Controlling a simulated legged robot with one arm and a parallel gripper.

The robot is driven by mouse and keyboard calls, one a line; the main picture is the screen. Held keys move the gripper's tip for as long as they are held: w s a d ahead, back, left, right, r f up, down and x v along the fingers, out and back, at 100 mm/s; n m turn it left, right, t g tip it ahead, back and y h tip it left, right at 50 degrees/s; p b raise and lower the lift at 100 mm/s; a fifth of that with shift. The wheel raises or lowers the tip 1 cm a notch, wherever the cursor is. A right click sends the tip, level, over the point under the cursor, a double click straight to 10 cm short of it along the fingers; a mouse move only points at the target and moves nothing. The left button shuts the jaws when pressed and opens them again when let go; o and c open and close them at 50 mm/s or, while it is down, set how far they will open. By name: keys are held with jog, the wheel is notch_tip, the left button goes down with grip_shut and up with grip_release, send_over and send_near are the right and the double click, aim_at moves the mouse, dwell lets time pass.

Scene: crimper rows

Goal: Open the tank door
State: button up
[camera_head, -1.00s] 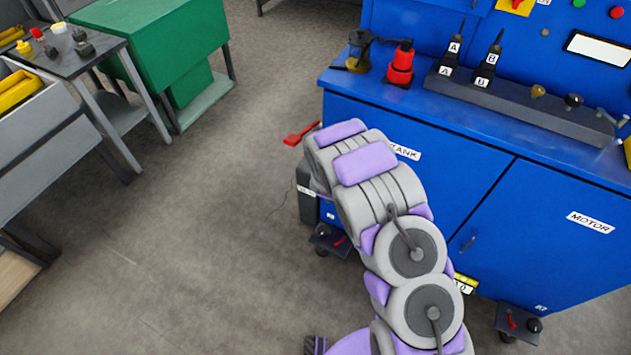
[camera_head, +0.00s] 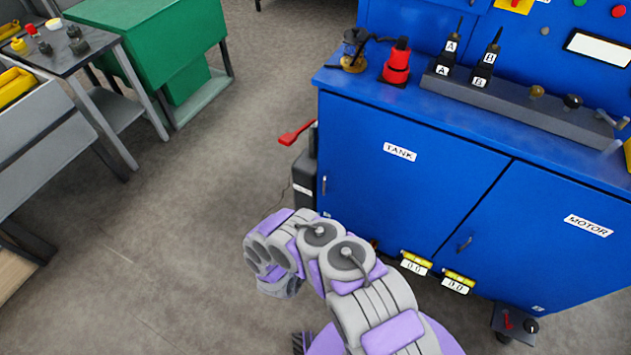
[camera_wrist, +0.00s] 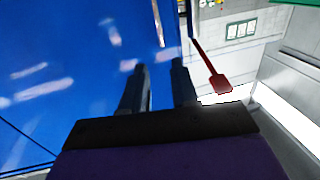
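The tank door (camera_head: 400,190) is a blue panel labelled TANK on the left of the blue cabinet. It looks shut. A small upright handle (camera_head: 323,186) sits near its left edge. In the wrist view, blue panelling fills the left side, and a thin pale upright bar (camera_wrist: 158,22), seemingly the handle, shows beyond my fingers. My gripper (camera_wrist: 157,67) is open, with two dark fingers apart and nothing between them. The bar lies ahead of the gap, apart from the fingertips.
The motor door (camera_head: 560,240) adjoins on the right. A red lever (camera_head: 296,133) sticks out beside the cabinet's left side; it also shows in the wrist view (camera_wrist: 214,76). Yellow-topped counters (camera_head: 416,262) are low in front. Open floor (camera_head: 190,220) lies to the left.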

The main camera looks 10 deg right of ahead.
aim_at(324, 183)
jog(key=b+x, duration=0.1)
jog(key=x, duration=1.5)
jog(key=shift+w+d+f+b, duration=0.1)
jog(key=shift+w+b, duration=0.25)
jog(key=shift+b, duration=0.05)
jog(key=shift+c, duration=0.2)
grip_shut()
